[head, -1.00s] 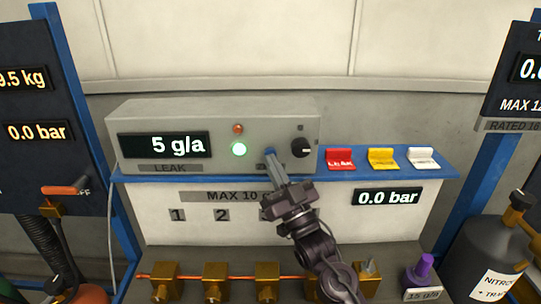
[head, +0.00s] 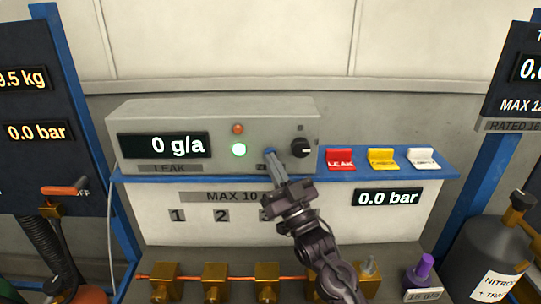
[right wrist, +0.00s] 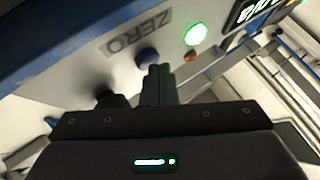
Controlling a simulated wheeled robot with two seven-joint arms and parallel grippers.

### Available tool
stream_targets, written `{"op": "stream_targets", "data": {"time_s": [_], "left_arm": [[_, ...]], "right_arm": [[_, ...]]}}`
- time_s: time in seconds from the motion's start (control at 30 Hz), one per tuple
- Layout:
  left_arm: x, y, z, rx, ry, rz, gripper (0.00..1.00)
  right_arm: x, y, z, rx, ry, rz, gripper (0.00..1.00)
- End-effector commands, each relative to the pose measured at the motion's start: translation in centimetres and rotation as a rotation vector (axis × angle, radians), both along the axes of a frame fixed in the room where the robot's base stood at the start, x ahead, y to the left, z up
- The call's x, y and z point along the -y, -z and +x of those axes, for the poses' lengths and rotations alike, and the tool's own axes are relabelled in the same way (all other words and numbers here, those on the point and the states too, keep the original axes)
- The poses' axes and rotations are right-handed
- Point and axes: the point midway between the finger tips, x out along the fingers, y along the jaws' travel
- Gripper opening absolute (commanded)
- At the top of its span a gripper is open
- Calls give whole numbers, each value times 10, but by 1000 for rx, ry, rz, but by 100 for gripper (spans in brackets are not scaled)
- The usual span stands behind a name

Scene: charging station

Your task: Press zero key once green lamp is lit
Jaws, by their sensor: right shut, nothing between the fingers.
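The grey leak detector box (head: 215,113) stands on the blue shelf. Its green lamp (head: 239,149) is lit and also glows in the right wrist view (right wrist: 195,34). Its display (head: 165,146) reads 0 g/a. The blue zero key (head: 269,152) is on the box's front; it also shows in the right wrist view (right wrist: 147,57), below the ZERO label (right wrist: 140,33). My right gripper (head: 276,162) is shut and empty, with its fingertips right by the key; in the right wrist view the fingers (right wrist: 158,72) partly overlap it. I cannot tell whether they touch. My left gripper is out of view.
A dark knob (head: 301,148) sits right of the key. Red (head: 340,159), yellow (head: 382,159) and white (head: 422,158) tags stand on the shelf to the right. Several brass valves (head: 215,282) line the bottom. A dark orange lamp (head: 238,129) is above the green one.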

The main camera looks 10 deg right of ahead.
Motion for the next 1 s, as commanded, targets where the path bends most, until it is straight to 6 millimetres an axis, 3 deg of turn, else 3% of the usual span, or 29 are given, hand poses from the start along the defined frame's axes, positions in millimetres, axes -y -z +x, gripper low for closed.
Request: {"op": "stream_targets", "data": {"time_s": [0.43, 1.0], "left_arm": [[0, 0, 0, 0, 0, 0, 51], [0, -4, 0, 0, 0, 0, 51]], "right_arm": [[0, 0, 1, 0, 1, 1, 0], [-3, 0, -15, 0, 1, -1, 0]]}}
